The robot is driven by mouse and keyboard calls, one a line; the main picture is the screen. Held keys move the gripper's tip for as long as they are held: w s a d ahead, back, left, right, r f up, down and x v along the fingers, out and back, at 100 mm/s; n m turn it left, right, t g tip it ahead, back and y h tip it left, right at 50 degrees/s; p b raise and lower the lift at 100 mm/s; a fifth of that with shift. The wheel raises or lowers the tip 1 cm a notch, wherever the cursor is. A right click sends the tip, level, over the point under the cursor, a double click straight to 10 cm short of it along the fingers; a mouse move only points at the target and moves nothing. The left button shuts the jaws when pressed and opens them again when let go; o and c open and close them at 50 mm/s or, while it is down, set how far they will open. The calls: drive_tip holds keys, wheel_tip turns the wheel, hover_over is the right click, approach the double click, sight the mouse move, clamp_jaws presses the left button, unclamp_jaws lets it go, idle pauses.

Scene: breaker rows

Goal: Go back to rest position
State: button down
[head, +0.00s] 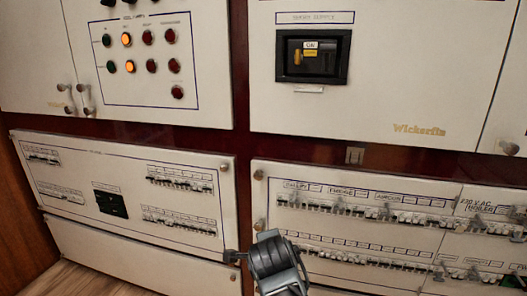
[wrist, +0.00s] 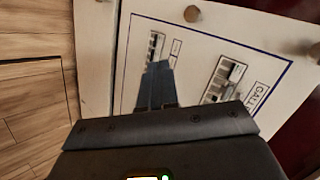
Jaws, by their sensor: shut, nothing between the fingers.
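My gripper shows in the wrist view with its dark fingers (wrist: 158,88) together and nothing between them. The fingers point toward a white lower panel (wrist: 195,40) with rows of small breakers (wrist: 222,78); I cannot tell whether they touch it. In the head view a dark, rounded part of my arm shows at the bottom centre, in front of the lower panels.
A lower left breaker panel (head: 75,172) and a lower right breaker panel (head: 400,238) stand side by side. Above are a panel with indicator lights (head: 150,65) and a panel with a black main switch (head: 312,57). Wooden floor (head: 75,280) shows at lower left.

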drive_tip(key=s+d+f+n+t, duration=0.1)
drive_tip(key=s+d+f+n, duration=0.4)
drive_tip(key=s+d+f, duration=0.65)
drive_tip(key=s+d+r+n+t+y, duration=0.1)
drive_tip(key=s+d+n, duration=0.25)
drive_tip(key=s, duration=0.75)
drive_tip(key=s+d+r+n+t, duration=0.15)
drive_tip(key=s+d, duration=0.25)
drive_tip(key=s, duration=0.7)
drive_tip(key=s+d+r+n+t, duration=0.1)
drive_tip(key=s+r+n, duration=0.2)
drive_tip(key=s+r, duration=0.55)
drive_tip(key=s+r+n, duration=0.2)
drive_tip(key=s+r, duration=0.4)
drive_tip(key=s, duration=0.6)
wheel_tip(320, 180, up, 16)
drive_tip(key=p, duration=1.4)
drive_tip(key=shift+s+d+h, duration=0.15)
drive_tip(key=shift+s+h, duration=0.05)
drive_tip(key=shift+h, duration=0.2)
